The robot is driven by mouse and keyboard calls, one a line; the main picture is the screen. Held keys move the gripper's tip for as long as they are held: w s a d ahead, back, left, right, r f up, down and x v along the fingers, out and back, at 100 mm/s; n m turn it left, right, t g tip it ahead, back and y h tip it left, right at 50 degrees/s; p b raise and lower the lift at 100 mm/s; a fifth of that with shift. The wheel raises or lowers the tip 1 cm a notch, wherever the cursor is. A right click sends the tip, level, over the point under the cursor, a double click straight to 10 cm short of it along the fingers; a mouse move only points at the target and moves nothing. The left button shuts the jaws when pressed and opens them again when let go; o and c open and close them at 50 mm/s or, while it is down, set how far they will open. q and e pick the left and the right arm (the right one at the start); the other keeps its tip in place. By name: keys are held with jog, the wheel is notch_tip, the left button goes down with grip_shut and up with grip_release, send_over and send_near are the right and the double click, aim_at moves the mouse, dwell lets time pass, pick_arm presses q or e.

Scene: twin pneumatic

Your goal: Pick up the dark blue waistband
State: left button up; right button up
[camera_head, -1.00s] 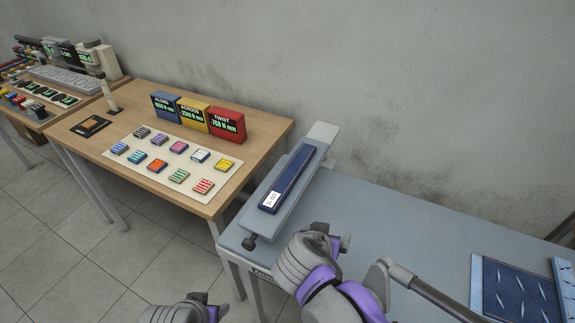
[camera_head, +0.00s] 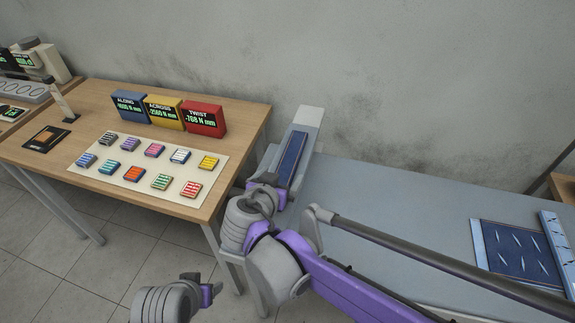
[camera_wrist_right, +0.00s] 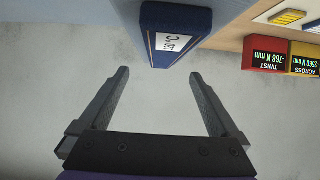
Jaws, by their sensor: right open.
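The dark blue waistband (camera_head: 293,155) is a long narrow strip lying on a slanted grey stand (camera_head: 311,116) at the left end of the grey table. In the right wrist view its near end (camera_wrist_right: 150,40) carries a white label and shows above the fingers. My right gripper (camera_head: 270,186) is at the near end of the strip and hides that end in the head view. In the wrist view its two fingers (camera_wrist_right: 155,90) are spread, empty and apart from the strip. My left gripper (camera_head: 212,291) is low at the front; its fingers are too small to read.
A wooden table (camera_head: 225,150) on the left holds a pale sheet (camera_head: 115,179) with several coloured blocks, and blue, yellow and red display boxes (camera_head: 204,118). A dark blue panel (camera_head: 515,250) lies at the right of the grey table (camera_head: 400,200), whose middle is clear behind my right arm.

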aim_at(287, 165)
jog(key=x, duration=0.7)
jog(key=shift+a, duration=0.25)
jog(key=shift+r, duration=0.1)
jog(key=c, duration=1.5)
jog(key=shift+r, duration=0.1)
